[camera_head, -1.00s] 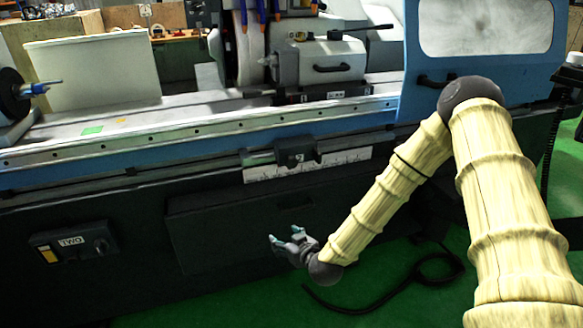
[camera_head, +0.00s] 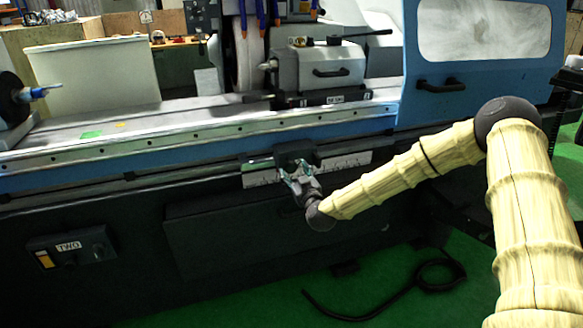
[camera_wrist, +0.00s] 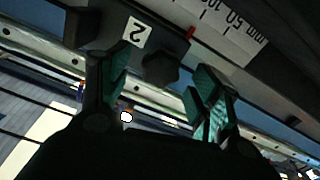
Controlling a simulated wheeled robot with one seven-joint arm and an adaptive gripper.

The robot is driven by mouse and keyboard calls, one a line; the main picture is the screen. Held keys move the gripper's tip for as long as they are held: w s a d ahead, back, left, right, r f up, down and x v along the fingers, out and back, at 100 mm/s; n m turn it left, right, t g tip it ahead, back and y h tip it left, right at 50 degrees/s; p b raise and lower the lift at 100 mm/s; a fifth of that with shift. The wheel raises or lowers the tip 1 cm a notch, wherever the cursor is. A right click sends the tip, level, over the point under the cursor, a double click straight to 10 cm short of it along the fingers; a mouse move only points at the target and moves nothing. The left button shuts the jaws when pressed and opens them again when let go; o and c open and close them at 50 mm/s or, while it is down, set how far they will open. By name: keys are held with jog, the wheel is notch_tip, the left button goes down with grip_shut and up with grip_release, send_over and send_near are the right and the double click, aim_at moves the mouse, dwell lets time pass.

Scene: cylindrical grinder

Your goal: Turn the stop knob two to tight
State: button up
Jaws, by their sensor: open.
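The stop block (camera_head: 290,153) is a dark block on the rail along the machine's front. In the wrist view it bears a white label "2" (camera_wrist: 134,31), and a dark lobed knob (camera_wrist: 159,66) sticks out below the label. My gripper (camera_head: 294,172) is just in front of and below the block in the head view. In the wrist view my gripper (camera_wrist: 160,88) is open, with one teal-padded finger on each side of the knob. The fingers look apart from the knob; the exact depth is hard to tell.
A white millimetre scale (camera_wrist: 228,25) runs beside the block, with a small red pointer (camera_wrist: 191,32). A control box labelled "TWO" (camera_head: 72,247) is on the lower left of the machine front. A black cable (camera_head: 370,312) lies on the green floor.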

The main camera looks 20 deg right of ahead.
aim_at(292, 169)
jog(key=shift+w+a, duration=0.15)
jog(key=shift+w, duration=1.95)
jog(key=c, duration=1)
